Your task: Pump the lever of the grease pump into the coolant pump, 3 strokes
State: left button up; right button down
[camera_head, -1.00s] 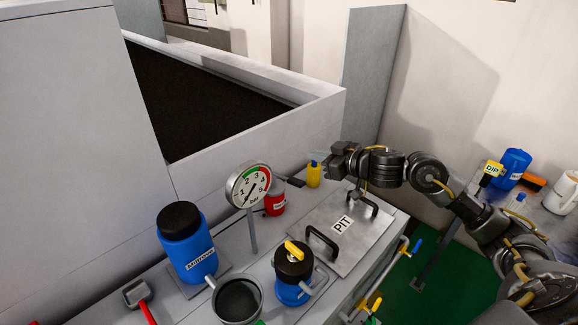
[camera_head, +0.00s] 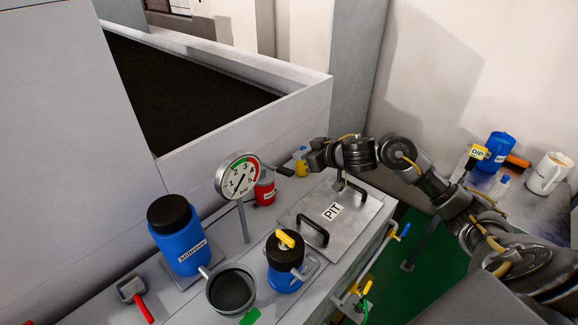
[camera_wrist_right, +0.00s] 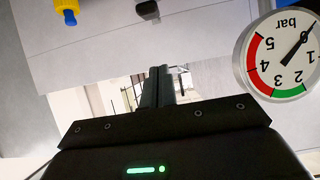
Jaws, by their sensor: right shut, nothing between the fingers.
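A small red can (camera_head: 264,188), which I take for the grease pump, stands behind the dial gauge on the bench. A dark lever (camera_head: 284,171) reaches out to its right. The lever's dark end also shows at the top of the right wrist view (camera_wrist_right: 148,9). My right gripper (camera_head: 312,160) is shut and empty, up and to the right of the lever end and apart from it. Its closed fingers show in the wrist view (camera_wrist_right: 157,88). I cannot tell which thing is the coolant pump. My left gripper is not in view.
The gauge (camera_head: 238,176) stands left of the red can. A yellow bottle (camera_head: 301,163) is close to my right gripper. In front are a PIT plate (camera_head: 350,222) with black handles, a blue can with a yellow handle (camera_head: 284,262), a blue Millrose can (camera_head: 178,235) and a grey cup (camera_head: 231,290).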

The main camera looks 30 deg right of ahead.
send_over(288, 171)
jog(key=f, duration=0.3)
jog(key=shift+w+a+f+p, duration=0.2)
jog(key=shift+w+a+p, duration=0.1)
jog(key=shift+w, duration=0.1)
jog(key=shift+s+d+f, duration=0.1)
jog(key=shift+s+f, duration=0.1)
jog(key=shift+f, duration=0.45)
jog(key=shift+s+d+f, duration=0.1)
jog(key=shift+s+f, duration=0.1)
jog(key=shift+f, duration=0.4)
jog(key=shift+s+d+f+p, duration=0.2)
jog(key=shift+f+p, duration=0.15)
jog(key=shift+f, duration=0.15)
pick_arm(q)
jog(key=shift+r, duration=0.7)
pick_arm(e)
jog(key=shift+a+f, duration=0.1)
jog(key=shift+f, duration=0.1)
